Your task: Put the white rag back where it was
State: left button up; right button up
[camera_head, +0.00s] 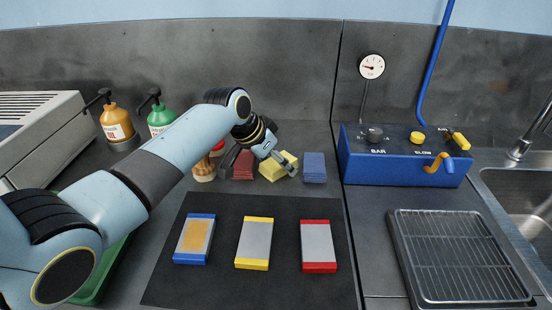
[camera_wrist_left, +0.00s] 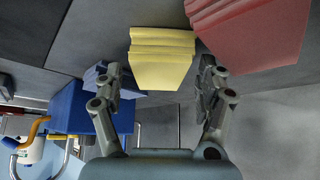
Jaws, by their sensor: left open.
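No white rag shows in either view. In the left wrist view the yellow stack (camera_wrist_left: 161,58) lies just beyond the gap between the open fingers (camera_wrist_left: 158,85). My right gripper is not in view.
A black mat (camera_head: 285,290) bears three plates with blue (camera_head: 195,238), yellow (camera_head: 254,243) and red (camera_head: 318,246) ends. A blue control box (camera_head: 400,172), wire rack (camera_head: 460,255) and sink (camera_head: 520,205) stand right. Orange (camera_head: 117,124) and green (camera_head: 160,120) pump bottles stand back left.

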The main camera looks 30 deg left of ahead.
pick_arm(q)
jog(key=v, duration=1.2)
jog(key=shift+r+p, duration=0.15)
jog(key=shift+p, duration=0.15)
